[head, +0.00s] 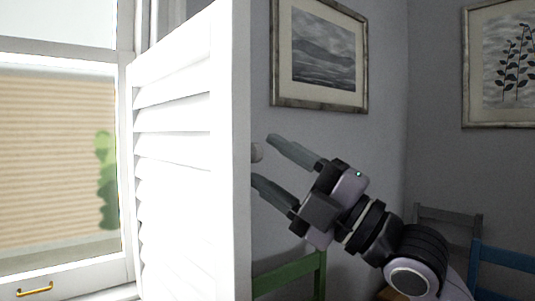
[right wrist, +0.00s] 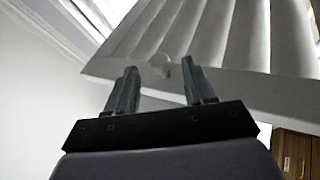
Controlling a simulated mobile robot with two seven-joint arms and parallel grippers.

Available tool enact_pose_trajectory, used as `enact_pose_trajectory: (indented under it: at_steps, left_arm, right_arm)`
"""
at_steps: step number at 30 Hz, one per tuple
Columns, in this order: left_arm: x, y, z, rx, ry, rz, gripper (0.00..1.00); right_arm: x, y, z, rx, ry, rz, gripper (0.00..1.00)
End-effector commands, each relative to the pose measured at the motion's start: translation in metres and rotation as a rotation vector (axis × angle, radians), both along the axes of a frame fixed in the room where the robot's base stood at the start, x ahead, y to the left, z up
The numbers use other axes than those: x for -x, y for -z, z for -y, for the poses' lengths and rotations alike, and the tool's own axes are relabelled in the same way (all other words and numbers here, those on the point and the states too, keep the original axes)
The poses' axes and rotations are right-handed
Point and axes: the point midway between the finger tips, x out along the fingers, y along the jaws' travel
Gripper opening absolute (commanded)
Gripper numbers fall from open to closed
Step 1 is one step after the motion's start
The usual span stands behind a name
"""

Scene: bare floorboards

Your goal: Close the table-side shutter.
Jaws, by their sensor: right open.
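The white louvred shutter (head: 176,160) stands swung out from the window, its edge toward me in the head view. It also fills the top of the right wrist view (right wrist: 225,35). A small pale round knob (head: 257,152) sticks out on the panel's right side. My right gripper (head: 264,161) is open beside that side, its fingers pointing at the panel. In the right wrist view, the knob (right wrist: 161,65) shows between the fingertips, with gaps on both sides; whether they reach around it I cannot tell. My left gripper is out of view.
The window (head: 58,160) with a brass handle (head: 35,290) is left of the shutter. A green chair (head: 290,272), a blue chair (head: 503,257) and a grey chair (head: 448,218) stand low at the right. Framed pictures hang behind. A wooden cabinet (right wrist: 292,150) shows at lower right.

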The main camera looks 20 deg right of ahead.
Motion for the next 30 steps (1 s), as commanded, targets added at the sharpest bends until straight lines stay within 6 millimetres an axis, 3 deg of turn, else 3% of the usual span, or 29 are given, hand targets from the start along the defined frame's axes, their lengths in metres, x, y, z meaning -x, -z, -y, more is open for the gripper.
enact_pose_trajectory:
  at_steps: [15, 20, 30]
  left_arm:
    - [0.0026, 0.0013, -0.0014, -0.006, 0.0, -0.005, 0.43]
    - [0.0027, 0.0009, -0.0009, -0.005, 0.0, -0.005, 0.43]
    - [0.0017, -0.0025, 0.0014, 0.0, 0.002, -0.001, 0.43]
  right_arm:
    - [-0.01, -0.0071, -0.01, 0.001, -0.001, 0.0, 0.53]
    - [-0.0099, -0.0071, -0.0097, 0.001, -0.001, 0.0, 0.01]
    - [-0.0105, -0.0071, -0.0103, 0.001, 0.0, -0.001, 0.0]
